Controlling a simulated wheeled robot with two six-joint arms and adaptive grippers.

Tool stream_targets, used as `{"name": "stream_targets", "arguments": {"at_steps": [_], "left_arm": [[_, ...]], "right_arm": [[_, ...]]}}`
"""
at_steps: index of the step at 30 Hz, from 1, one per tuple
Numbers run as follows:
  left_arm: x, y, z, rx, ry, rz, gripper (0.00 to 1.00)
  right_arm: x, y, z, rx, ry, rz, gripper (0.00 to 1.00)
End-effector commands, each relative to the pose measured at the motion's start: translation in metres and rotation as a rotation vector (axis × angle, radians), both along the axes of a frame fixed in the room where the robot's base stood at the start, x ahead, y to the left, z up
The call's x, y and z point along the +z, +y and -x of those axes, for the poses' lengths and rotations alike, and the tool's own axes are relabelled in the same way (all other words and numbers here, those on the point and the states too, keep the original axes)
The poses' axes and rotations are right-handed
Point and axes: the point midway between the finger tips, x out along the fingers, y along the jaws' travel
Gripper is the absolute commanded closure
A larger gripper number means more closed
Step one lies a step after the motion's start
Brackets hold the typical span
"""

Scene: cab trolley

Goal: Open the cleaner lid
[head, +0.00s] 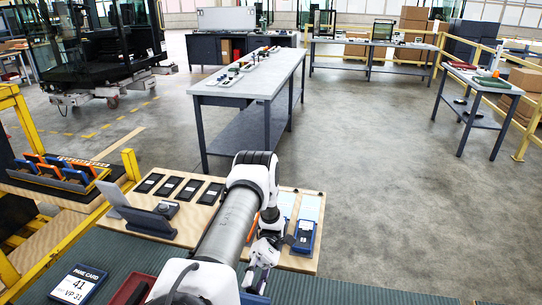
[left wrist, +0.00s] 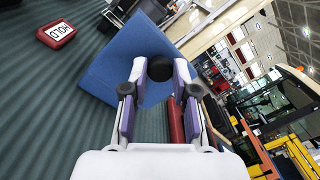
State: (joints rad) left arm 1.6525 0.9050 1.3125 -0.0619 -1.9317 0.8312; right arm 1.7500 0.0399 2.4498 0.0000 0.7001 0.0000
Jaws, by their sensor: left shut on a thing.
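The left gripper (head: 264,262) is low at the front of the head view, over the green ribbed mat. In the left wrist view the left gripper (left wrist: 160,72) is shut on a round black knob (left wrist: 160,68). The knob stands against a flat blue panel (left wrist: 112,68), which looks like the cleaner lid. In the head view only a sliver of blue shows below the gripper at the bottom edge. Whether the lid is raised off its box cannot be told. The right gripper is not in view.
A wooden board (head: 185,225) with several black devices lies beyond the mat. A pane card (head: 78,285) and a red tray (head: 133,291) lie left of my arm. A red HOLD sign (left wrist: 57,33) lies on the mat. Yellow rails (head: 85,235) stand at left.

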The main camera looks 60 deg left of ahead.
Motion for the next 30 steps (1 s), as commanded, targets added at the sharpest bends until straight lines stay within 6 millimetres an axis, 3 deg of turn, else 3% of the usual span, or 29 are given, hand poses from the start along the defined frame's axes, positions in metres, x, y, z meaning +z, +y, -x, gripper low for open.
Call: {"name": "stream_targets", "arguments": {"at_steps": [1,16,17,18,30], "left_arm": [[-0.0065,0.0007,0.0038,0.002,0.000,-0.003,1.00],[-0.0061,0.0021,0.0087,0.001,0.012,0.014,1.00],[-0.0061,0.0021,0.0087,0.001,0.013,0.013,0.62],[-0.0061,0.0021,0.0087,0.001,0.013,0.013,0.48],[-0.0035,0.0022,0.0077,0.001,0.014,0.015,0.47]], "right_arm": [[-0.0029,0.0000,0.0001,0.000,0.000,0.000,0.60],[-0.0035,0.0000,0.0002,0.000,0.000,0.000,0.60],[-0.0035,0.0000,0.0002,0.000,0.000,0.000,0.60],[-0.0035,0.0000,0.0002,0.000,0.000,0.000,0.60],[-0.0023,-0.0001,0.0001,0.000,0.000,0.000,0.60]]}}
